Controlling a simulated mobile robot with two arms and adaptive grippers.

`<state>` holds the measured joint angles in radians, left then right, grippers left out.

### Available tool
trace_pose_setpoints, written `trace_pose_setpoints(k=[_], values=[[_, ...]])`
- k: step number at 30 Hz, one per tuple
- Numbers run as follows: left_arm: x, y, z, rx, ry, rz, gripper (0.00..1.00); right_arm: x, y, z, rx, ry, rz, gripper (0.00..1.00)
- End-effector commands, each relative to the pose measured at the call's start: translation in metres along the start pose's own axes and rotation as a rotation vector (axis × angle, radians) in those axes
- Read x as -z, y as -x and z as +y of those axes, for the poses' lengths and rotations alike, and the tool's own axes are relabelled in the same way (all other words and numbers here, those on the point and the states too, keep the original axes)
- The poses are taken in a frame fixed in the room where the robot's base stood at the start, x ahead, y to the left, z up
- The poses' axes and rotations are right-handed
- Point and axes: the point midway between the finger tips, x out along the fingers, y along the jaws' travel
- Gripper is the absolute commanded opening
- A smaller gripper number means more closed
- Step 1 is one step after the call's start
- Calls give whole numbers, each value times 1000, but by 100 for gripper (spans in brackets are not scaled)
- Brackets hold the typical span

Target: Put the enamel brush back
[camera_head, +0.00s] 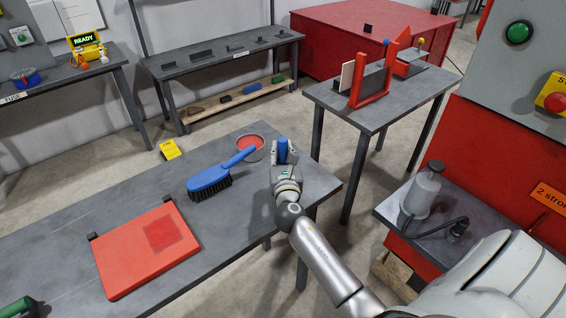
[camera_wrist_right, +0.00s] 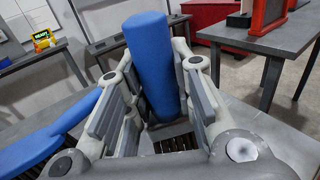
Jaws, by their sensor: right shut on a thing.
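A blue brush (camera_head: 210,179) with dark bristles lies on the near grey table (camera_head: 75,222), its handle pointing up and right. Part of this blue shape also shows at the left of the wrist view (camera_wrist_right: 45,145). My right gripper (camera_head: 286,160) is over the table's right end, to the right of that brush. It is shut on a separate blue, rounded handle-like piece (camera_wrist_right: 152,62), which stands upright between the fingers. My left gripper is not in view.
A round red dish (camera_head: 251,141) sits near the blue brush handle. A red slab (camera_head: 147,250) lies on the table's left part. A back bench (camera_head: 222,52) has several items on its lower shelf. A side table (camera_head: 386,95) carries red frames. A grey bottle (camera_head: 424,190) stands at right.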

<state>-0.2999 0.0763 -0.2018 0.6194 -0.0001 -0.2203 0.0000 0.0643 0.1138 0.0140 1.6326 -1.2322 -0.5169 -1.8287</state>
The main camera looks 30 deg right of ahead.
Motion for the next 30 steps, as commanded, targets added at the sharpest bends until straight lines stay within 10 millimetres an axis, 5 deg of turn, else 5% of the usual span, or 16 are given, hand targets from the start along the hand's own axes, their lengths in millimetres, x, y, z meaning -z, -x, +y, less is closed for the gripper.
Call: trace_pose_setpoints(k=[6, 19, 20, 24, 30], values=[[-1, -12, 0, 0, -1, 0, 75, 32, -2, -2, 2, 0, 2, 0], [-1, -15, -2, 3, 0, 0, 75, 37, -2, -2, 1, 0, 1, 0], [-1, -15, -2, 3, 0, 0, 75, 37, -2, -2, 1, 0, 1, 24], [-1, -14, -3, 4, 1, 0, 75, 36, -2, -2, 1, 0, 1, 42], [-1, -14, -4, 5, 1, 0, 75, 36, -2, -2, 1, 0, 1, 45]])
